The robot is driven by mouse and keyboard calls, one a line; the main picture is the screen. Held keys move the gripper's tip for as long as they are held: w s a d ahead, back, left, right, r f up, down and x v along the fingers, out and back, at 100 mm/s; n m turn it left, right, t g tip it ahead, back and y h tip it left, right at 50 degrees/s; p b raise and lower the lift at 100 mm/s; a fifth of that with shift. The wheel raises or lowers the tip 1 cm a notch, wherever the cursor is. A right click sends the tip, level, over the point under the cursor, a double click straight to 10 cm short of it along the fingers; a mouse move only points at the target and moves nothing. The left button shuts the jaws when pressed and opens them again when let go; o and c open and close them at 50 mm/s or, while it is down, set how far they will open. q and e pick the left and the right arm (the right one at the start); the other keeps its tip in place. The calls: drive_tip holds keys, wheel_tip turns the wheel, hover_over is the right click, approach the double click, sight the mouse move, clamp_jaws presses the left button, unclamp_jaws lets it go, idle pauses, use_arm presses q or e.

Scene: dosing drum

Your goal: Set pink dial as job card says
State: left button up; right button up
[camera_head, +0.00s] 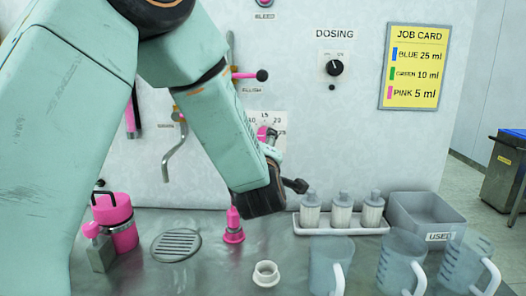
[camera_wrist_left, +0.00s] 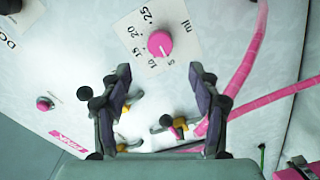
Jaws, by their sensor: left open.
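The pink dial (camera_wrist_left: 160,44) sits on a white scale plate marked 5 to 25 ml in the left wrist view. Its pointer seems to lie toward the 5 side, but is too small to be sure. In the head view the dial (camera_head: 264,133) is partly hidden by my left arm. My left gripper (camera_wrist_left: 158,78) is open and empty, its fingers apart, with the dial beyond and between the tips. In the head view the gripper (camera_head: 285,168) is mostly hidden behind its wrist. The yellow job card (camera_head: 414,67) reads blue 25 ml, green 10 ml, pink 5 ml.
A black dosing knob (camera_head: 335,68) is on the panel. A pink-ended lever (camera_head: 247,76) sticks out above the dial. Below stand a white tray (camera_head: 340,228) of bottles, a grey USED bin (camera_head: 425,212), clear jugs (camera_head: 330,262) and a pink canister (camera_head: 115,220). A pink hose (camera_wrist_left: 245,75) runs right of the dial.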

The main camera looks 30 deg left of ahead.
use_arm(q)
drive_tip(key=shift+v, duration=1.15)
drive_tip(key=shift+r, duration=0.1)
